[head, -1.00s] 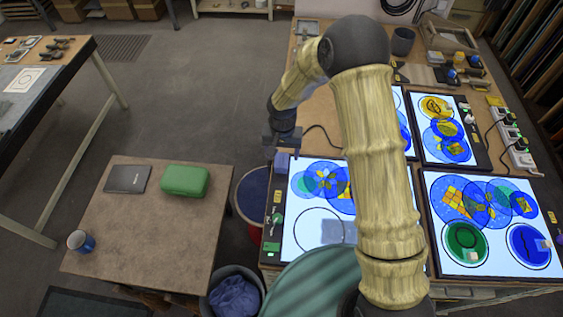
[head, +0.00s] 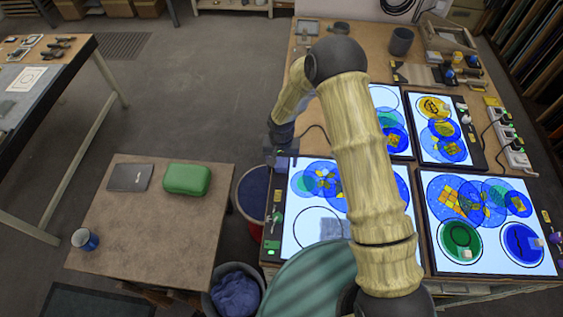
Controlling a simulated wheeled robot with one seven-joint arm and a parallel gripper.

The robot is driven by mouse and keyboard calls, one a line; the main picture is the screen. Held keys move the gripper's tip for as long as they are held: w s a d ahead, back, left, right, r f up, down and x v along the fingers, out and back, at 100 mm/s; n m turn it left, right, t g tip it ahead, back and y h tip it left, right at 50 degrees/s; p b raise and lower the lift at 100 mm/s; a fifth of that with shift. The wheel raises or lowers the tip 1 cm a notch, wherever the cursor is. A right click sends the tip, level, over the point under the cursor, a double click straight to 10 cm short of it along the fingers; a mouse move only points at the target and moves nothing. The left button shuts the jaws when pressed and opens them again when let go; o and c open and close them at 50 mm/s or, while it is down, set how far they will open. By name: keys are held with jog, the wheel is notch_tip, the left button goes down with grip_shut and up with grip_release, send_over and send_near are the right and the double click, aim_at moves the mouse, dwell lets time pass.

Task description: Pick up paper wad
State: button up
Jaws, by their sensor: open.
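I cannot make out a paper wad for certain. A small pale lump (head: 465,254) lies on the green glass disc of the right front light panel, and another pale lump (head: 536,243) lies on the blue disc beside it. They are too small to tell what they are. My gripper (head: 280,156) is small and dark in this view, at the left edge of the workbench by the left front light panel (head: 300,232). It is open, and I see nothing held in it. My arm hides part of that panel.
A low brown table (head: 150,232) on the left holds a dark notebook (head: 131,177), a green case (head: 187,179) and a blue mug (head: 85,240). Bins (head: 236,292) with blue cloth stand between it and the workbench. The grey floor behind is clear.

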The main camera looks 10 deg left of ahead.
aim_at(282, 160)
jog(key=c, duration=1)
jog(key=shift+r, duration=0.1)
jog(key=shift+c, duration=0.2)
notch_tip(282, 160, up, 10)
jog(key=b, duration=0.3)
jog(key=o, duration=0.4)
jog(key=c, duration=0.3)
jog(key=shift+c, duration=0.2)
